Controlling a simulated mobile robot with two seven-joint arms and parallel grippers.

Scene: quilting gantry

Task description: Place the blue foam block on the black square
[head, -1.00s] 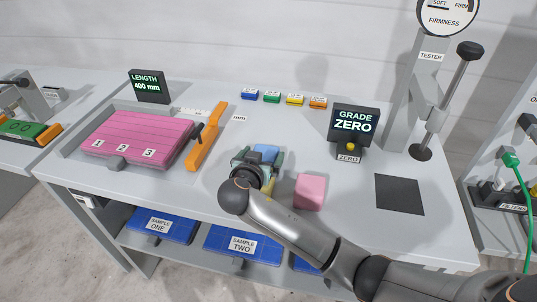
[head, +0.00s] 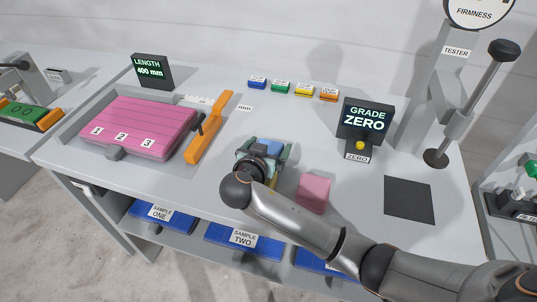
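The blue foam block (head: 268,146) is on or just above the white bench, left of the pink block, and partly hidden by my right gripper. My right gripper (head: 268,153) has its fingers on either side of the blue block; I cannot tell whether they touch it. The black square (head: 409,200) lies flat and bare on the bench at the right, in front of the tester. My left gripper is not in view.
A pink block (head: 313,192) sits between my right gripper and the black square. A bit of yellow (head: 272,181) shows beside my wrist. The grade display (head: 364,122) and tester post (head: 450,85) stand behind. A pink foam slab (head: 140,124) lies at left.

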